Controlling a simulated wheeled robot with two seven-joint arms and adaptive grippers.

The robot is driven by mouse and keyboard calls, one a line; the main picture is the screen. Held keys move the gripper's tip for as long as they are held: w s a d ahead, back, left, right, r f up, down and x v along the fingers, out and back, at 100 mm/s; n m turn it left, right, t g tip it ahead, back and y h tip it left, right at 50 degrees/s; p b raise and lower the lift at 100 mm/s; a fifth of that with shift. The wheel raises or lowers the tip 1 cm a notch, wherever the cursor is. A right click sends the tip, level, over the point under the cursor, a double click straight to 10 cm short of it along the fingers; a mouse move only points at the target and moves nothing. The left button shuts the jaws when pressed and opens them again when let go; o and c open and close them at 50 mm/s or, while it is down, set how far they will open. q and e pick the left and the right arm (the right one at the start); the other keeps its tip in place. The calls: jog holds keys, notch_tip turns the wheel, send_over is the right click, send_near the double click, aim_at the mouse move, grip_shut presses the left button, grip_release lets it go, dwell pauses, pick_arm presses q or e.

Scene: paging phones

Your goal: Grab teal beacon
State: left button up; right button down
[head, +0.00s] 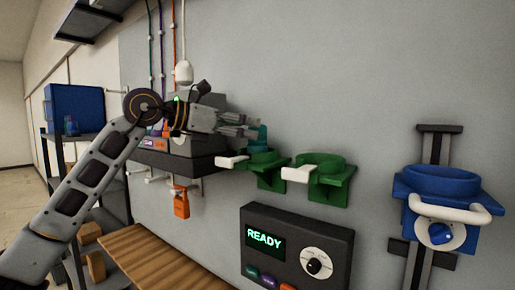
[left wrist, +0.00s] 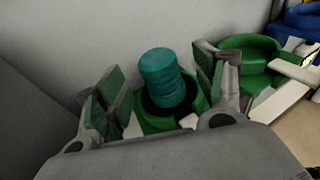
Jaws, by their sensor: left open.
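The teal beacon (left wrist: 163,76) stands in a green ring holder (left wrist: 158,124) on the wall, with its rounded top sticking up. In the head view the beacon (head: 263,134) shows just beyond the fingers, in the left of two green holders (head: 262,164). My left gripper (head: 248,127) is open. In the left wrist view its two fingers (left wrist: 158,88) lie on either side of the beacon, with visible gaps to it. The beacon's lower part is hidden inside the holder. My right gripper is in neither view.
A second green holder (head: 328,180) with a white lever is close on the right. A blue holder (head: 444,184) with a white handle is further right. Below is a dark READY panel (head: 296,247). An orange tag (head: 181,203) hangs at the left, above a wooden bench (head: 160,258).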

aim_at(250, 127)
pick_arm(q)
jog(key=shift+r+p+x, duration=0.15)
jog(key=shift+p+x, duration=0.3)
jog(key=shift+x, duration=0.25)
jog(key=shift+r+p+x, duration=0.1)
jog(key=shift+p+x, duration=0.35)
jog(key=shift+x, duration=0.3)
jog(key=shift+p+x, duration=0.35)
jog(key=shift+x, duration=0.7)
jog(key=shift+w+a, duration=0.1)
jog(key=shift+a, duration=0.05)
jog(key=c, duration=1.1)
grip_shut()
